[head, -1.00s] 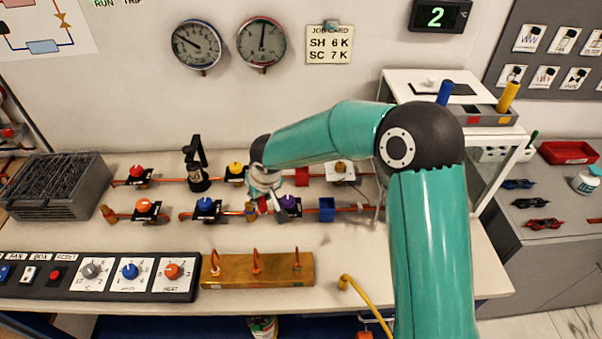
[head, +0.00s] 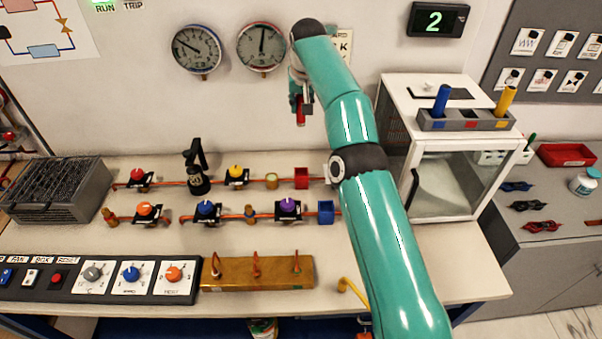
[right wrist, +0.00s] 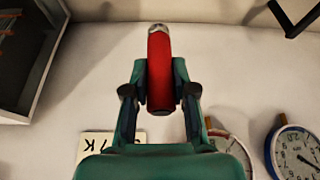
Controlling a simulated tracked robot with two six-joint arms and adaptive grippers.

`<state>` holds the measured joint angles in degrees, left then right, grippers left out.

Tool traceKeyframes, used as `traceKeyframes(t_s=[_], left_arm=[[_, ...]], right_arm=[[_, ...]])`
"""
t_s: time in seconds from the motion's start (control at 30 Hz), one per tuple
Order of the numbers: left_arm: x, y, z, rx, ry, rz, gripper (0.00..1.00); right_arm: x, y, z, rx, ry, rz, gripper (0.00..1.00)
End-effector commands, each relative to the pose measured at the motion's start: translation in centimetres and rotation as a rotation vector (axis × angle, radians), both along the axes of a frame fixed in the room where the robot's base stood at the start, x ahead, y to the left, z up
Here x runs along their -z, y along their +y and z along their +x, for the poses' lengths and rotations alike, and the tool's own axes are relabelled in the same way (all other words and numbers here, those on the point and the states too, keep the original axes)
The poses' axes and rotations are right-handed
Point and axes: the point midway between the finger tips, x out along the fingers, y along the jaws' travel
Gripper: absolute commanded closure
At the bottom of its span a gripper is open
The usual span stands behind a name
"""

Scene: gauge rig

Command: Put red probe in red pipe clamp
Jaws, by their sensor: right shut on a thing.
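My right gripper (head: 300,98) is raised in front of the wall, above the upper pipe. It is shut on the red probe (head: 301,118), whose lower end shows below the fingers. In the right wrist view the red probe (right wrist: 159,65) sits between the two fingers of the gripper (right wrist: 160,95), with a grey metal tip at its far end. The red pipe clamp (head: 301,177) is a small red box at the right part of the upper pipe, below the gripper and apart from the probe. It looks empty. My left gripper is not in view.
A blue pipe clamp (head: 326,212) sits on the lower pipe. Several valves, such as the purple one (head: 288,205), line the pipes. A white glass-fronted cabinet (head: 455,165) stands to the right, with a holder (head: 466,122) on top carrying a blue and a yellow probe.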

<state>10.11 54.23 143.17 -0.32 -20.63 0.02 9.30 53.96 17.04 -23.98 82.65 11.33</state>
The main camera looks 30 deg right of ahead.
Motion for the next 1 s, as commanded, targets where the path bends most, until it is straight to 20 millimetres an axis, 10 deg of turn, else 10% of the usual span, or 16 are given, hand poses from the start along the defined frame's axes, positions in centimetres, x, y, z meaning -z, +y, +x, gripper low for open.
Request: traceKeyframes(t_s=[0.43, 1.0], left_arm=[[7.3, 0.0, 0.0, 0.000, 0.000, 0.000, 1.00], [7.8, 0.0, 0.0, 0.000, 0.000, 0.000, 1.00]], right_arm=[[9.4, -0.1, -0.1, 0.000, 0.001, 0.000, 1.00], [17.3, -0.2, -0.1, 0.002, 0.000, 0.000, 1.00]])
